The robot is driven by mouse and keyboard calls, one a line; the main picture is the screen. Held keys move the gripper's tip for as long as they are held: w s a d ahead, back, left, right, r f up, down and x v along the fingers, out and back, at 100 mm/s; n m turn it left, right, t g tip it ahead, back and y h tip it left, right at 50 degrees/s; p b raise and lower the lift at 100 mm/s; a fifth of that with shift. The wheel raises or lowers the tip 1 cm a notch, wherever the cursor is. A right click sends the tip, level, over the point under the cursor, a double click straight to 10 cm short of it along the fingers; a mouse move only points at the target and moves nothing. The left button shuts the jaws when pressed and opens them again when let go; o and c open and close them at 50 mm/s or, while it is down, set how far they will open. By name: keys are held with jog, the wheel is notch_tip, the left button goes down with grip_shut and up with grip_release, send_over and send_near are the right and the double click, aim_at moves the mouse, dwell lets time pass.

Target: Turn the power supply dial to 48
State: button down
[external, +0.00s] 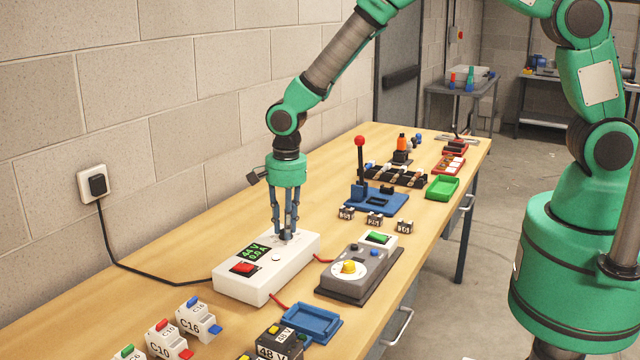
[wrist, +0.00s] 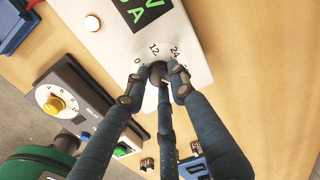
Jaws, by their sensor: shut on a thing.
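The white power supply (external: 300,252) stands on the bench near the wall. Its green-lit display (external: 254,252) appears to read 44 V above a current line that looks like 0.0 A. A red switch (external: 243,268) sits beside the display. My gripper (external: 287,237) points down onto the far end of the supply. In the wrist view my three fingers are closed around the small dark dial (wrist: 157,70), which they largely hide. Scale marks 0, 12 and 24 show around it; the rest of the scale is hidden by the fingers.
A grey box with a yellow knob (external: 349,267) stands right of the supply, a blue tray (external: 306,322) in front. Breakers (external: 198,318) stand at the near left. A blue base with a red-balled lever (external: 360,145) stands behind. A black cable (external: 150,276) runs to the wall socket.

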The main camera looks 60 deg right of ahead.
jog(key=shift+m, duration=1.4)
jog(key=c, duration=1.5)
grip_release()
jog(key=shift+o, duration=0.2)
jog(key=shift+r, duration=0.1)
notch_tip(320, 180, up, 12)
jog(key=shift+s, duration=0.2)
